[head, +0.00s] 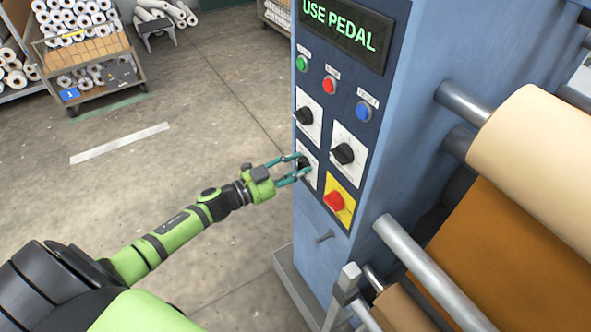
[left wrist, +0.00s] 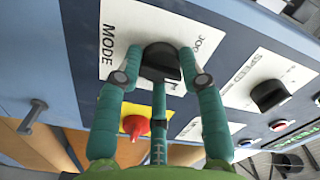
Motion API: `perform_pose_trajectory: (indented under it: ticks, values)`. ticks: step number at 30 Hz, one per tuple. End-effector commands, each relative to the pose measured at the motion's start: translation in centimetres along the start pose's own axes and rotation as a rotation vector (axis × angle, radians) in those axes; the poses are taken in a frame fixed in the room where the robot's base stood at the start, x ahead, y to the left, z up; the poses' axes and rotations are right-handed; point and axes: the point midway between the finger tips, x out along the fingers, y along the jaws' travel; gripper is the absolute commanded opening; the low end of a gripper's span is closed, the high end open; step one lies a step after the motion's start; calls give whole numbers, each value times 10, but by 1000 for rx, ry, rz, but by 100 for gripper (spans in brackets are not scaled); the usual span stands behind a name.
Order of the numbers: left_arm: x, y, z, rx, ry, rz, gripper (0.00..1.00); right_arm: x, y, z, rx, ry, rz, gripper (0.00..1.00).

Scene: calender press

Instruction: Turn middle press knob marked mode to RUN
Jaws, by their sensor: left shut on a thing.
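The mode knob (left wrist: 160,60) is black and sits on a white plate marked MODE and JOG in the left wrist view. No RUN mark can be read. In the head view this knob (head: 302,160) is the lower left black one on the blue press panel, partly hidden by my fingers. My left gripper (head: 303,163) reaches it from the left, its green fingers shut on the knob's two sides. The fingers (left wrist: 160,79) also show around the knob in the left wrist view. My right gripper is not in view.
Close around are an upper black knob (head: 304,116), a right black knob (head: 343,153) and a red switch on a yellow plate (head: 334,201). Green, red and blue buttons sit above, under a display (head: 345,32) reading USE PEDAL. Rollers (head: 540,150) stand at right.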

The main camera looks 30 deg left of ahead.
Motion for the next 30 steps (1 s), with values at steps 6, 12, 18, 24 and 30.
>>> perform_pose_trajectory:
  ticks: [6, 12, 18, 24, 30]
  values:
    - [-1, 3, 4, 207, -7, 4, 7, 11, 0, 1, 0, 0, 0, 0]
    - [-1, 2, 4, 396, -8, 4, 7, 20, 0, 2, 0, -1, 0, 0]
    - [-1, 2, 4, 562, -7, 3, 7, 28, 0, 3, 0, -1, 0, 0]
    - [-1, 0, 3, 690, -7, 3, 7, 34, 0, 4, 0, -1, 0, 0]
    - [-1, -1, 3, 770, -8, 2, 7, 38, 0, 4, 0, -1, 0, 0]
